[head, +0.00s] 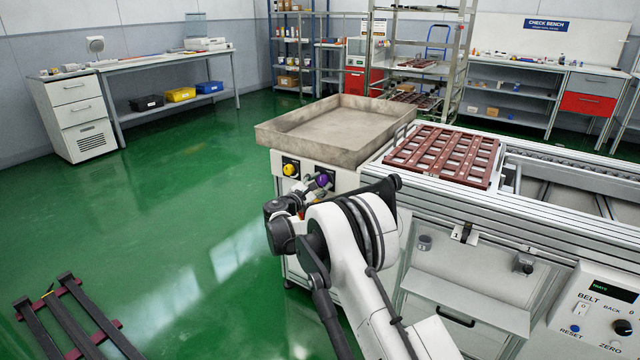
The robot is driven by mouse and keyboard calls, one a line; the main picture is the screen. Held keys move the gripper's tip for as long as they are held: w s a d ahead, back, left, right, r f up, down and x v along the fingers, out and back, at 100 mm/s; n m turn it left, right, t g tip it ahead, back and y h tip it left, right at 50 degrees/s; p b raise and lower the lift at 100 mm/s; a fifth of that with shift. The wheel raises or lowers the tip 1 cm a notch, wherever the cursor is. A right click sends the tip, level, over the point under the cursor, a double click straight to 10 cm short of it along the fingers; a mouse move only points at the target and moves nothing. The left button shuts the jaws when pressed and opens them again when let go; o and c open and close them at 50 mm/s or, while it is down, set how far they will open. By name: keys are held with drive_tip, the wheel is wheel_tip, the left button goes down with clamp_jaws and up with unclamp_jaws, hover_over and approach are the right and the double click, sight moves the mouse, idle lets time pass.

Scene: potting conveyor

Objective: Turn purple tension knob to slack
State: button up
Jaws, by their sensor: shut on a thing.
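The purple tension knob (322,180) shows on the front of the cabinet under the metal tray, just right of a yellow knob. My gripper (313,186) is at the purple knob and shut on it. My arm and wrist hide the lower part of the knob and most of the fingers. The knob's pointer and any slack marking are too small or hidden to read.
The yellow knob (290,169) sits close by on a black plate. The metal tray (270,137) stands above. A dark red pot carrier (445,155) lies on the conveyor (560,212) to the right.

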drive_tip(key=o, duration=1.1)
drive_tip(key=shift+o, duration=0.2)
drive_tip(key=v, duration=1.2)
